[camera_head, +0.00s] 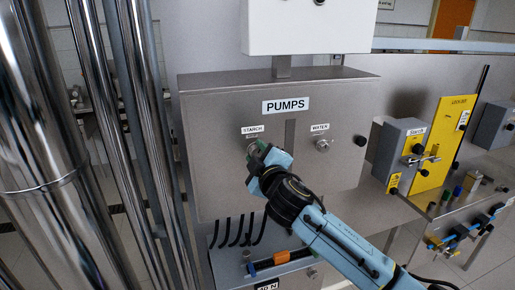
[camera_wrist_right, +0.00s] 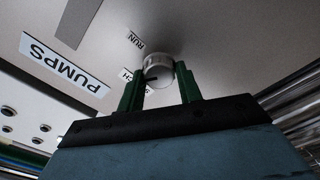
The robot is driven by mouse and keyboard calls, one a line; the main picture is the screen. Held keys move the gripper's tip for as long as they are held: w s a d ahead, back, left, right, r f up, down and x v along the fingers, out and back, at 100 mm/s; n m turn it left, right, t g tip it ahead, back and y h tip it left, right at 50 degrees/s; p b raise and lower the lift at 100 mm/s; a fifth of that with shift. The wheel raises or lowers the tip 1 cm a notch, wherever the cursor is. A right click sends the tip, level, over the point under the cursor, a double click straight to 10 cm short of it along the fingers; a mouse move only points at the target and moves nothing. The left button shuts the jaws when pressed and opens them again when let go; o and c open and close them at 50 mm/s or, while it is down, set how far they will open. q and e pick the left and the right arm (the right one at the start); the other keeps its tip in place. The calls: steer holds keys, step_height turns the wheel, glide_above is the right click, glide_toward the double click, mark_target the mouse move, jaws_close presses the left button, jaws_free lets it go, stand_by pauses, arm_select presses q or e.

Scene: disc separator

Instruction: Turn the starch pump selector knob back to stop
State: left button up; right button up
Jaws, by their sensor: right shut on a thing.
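The starch selector knob (camera_wrist_right: 159,66) is a round pale metal knob on the grey PUMPS panel (camera_head: 220,180), under the STARCH label (camera_head: 252,129). My right gripper (camera_head: 258,155) is at this knob, and its green fingers (camera_wrist_right: 158,82) are shut on the knob's two sides in the wrist view. The fingers and wrist hide most of the knob in the head view. A dark mark shows on the knob, but I cannot tell which setting it points to. A RUN label (camera_wrist_right: 135,42) shows beside it; other lettering is partly covered by the fingers. My left gripper is not in view.
The water knob (camera_head: 322,145) sits to the right on the same panel, with a black button (camera_head: 360,140) beyond it. A yellow lockout board (camera_head: 440,150) and a grey starch box (camera_head: 398,150) stand farther right. Shiny vertical pipes (camera_head: 115,110) stand at the left.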

steer(key=n+p, duration=0.1)
steer(key=n, duration=0.2)
steer(key=shift+p, duration=0.4)
steer(key=shift+f+n+p, duration=0.1)
steer(key=shift+n+p, duration=0.55)
steer(key=shift+n, duration=1.05)
steer(key=o, duration=1)
steer(key=shift+s, duration=0.15)
steer(key=b+v, duration=0.1)
steer(key=v, duration=1.2)
steer(key=shift+b, duration=0.35)
